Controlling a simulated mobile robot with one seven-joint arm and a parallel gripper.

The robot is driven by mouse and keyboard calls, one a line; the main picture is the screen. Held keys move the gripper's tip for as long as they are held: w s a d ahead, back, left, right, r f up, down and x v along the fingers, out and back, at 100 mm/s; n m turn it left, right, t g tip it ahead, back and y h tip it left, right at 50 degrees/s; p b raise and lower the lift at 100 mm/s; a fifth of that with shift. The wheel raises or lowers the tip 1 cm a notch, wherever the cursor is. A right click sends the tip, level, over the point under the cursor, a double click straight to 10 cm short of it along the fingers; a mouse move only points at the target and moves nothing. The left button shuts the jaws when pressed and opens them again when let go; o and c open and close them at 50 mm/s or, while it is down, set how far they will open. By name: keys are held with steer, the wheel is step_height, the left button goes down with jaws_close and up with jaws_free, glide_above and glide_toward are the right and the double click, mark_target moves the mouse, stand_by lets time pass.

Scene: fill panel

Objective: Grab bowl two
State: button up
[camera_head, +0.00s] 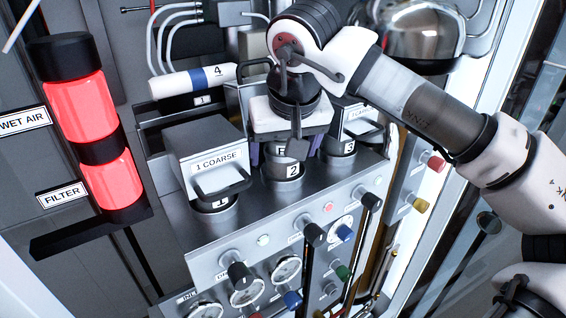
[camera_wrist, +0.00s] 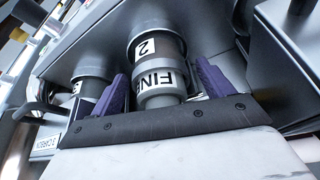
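Bowl two is a grey metal cylinder labelled "2" (camera_head: 283,182), in the middle of the panel's row of bowls. In the wrist view, bowl two (camera_wrist: 158,50) shows its "2" label and a ring labelled "FINE" nearer to me. My gripper (camera_head: 282,150) is over bowl two in the head view and hides its upper part. In the wrist view, the two purple fingers of my gripper (camera_wrist: 165,80) stand apart, one on each side of the cylinder. Gaps show between fingers and metal, so it appears open and not clamped.
Bowl one (camera_head: 217,207), under a "1 COARSE" box with a handle, stands to the left. Bowl three (camera_head: 339,148) stands close on the right. Knobs and gauges (camera_head: 286,268) fill the front panel. A red filter column (camera_head: 80,110) is at far left.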

steer(key=c, duration=1)
steer(key=shift+r, duration=0.1)
